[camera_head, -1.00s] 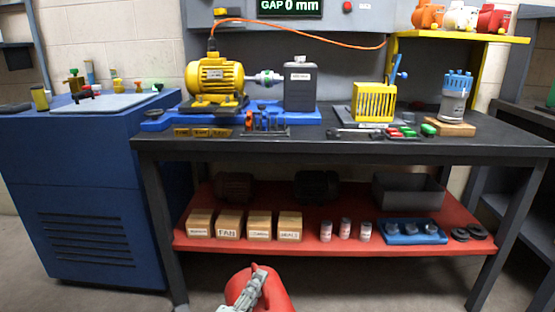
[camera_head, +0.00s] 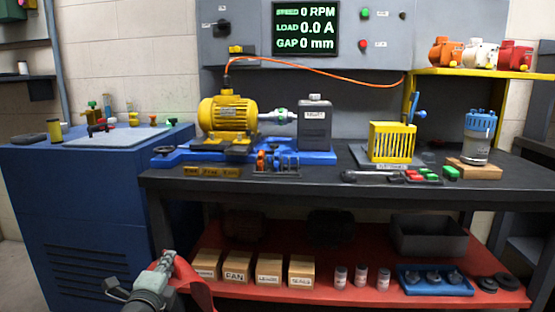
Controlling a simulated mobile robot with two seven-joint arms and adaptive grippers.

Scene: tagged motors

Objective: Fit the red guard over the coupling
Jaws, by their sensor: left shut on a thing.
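The coupling (camera_head: 279,116) is a pale, bare piece between the yellow motor (camera_head: 228,117) and the dark grey box (camera_head: 315,124), on the blue base (camera_head: 190,156) on the bench. My left gripper (camera_head: 168,259) is low in the picture, left of centre, in front of the bench and well below the coupling. It is shut on the red guard (camera_head: 193,287), a curved red piece partly cut off by the bottom edge. My right gripper is out of view.
An orange cable (camera_head: 330,64) arcs above the coupling. A rack of small coloured pieces (camera_head: 276,161) stands in front of the blue base. A yellow slotted cage (camera_head: 391,142) stands farther right on the bench (camera_head: 330,180). Boxes line the red shelf (camera_head: 335,284) below.

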